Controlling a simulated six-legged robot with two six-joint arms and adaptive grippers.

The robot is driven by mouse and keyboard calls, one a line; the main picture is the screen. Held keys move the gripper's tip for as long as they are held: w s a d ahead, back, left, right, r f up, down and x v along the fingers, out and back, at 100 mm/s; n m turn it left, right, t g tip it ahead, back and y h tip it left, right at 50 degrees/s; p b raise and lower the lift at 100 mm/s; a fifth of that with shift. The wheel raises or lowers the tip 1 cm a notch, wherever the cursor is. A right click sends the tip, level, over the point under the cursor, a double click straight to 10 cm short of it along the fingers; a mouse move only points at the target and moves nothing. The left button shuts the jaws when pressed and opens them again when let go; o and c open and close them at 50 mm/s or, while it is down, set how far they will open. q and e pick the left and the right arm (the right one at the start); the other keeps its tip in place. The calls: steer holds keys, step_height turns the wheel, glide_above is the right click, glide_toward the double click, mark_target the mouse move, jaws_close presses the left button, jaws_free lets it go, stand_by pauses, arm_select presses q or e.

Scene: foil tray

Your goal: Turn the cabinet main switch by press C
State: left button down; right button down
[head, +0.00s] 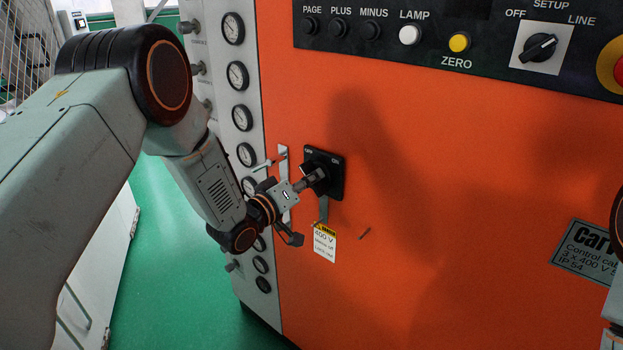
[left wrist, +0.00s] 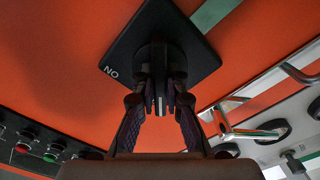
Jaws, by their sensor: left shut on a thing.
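The main switch (head: 336,162) is a black square plate on the orange front of the cabinet (head: 420,180), with small labels at its upper corners. My left gripper (head: 311,179) reaches it from the lower left and is shut on the switch's knob. The left wrist view shows the black plate (left wrist: 203,60) and the two fingers (left wrist: 160,100) on either side of the knob (left wrist: 160,85). An "ON" label shows upside down on the plate there. The fingers hide much of the knob, so I cannot tell its exact angle. My right gripper is not in view.
A yellow-topped 400 V tag (head: 324,243) hangs below the switch. A metal door handle (head: 283,165) stands close left of the switch, by my left wrist. Gauges (head: 238,75) line the left panel. A control strip (head: 440,45) with buttons runs along the top.

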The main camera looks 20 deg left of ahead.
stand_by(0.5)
arm_select(q)
steer(key=c, duration=1.4)
jaws_free()
steer(key=v, duration=1.2)
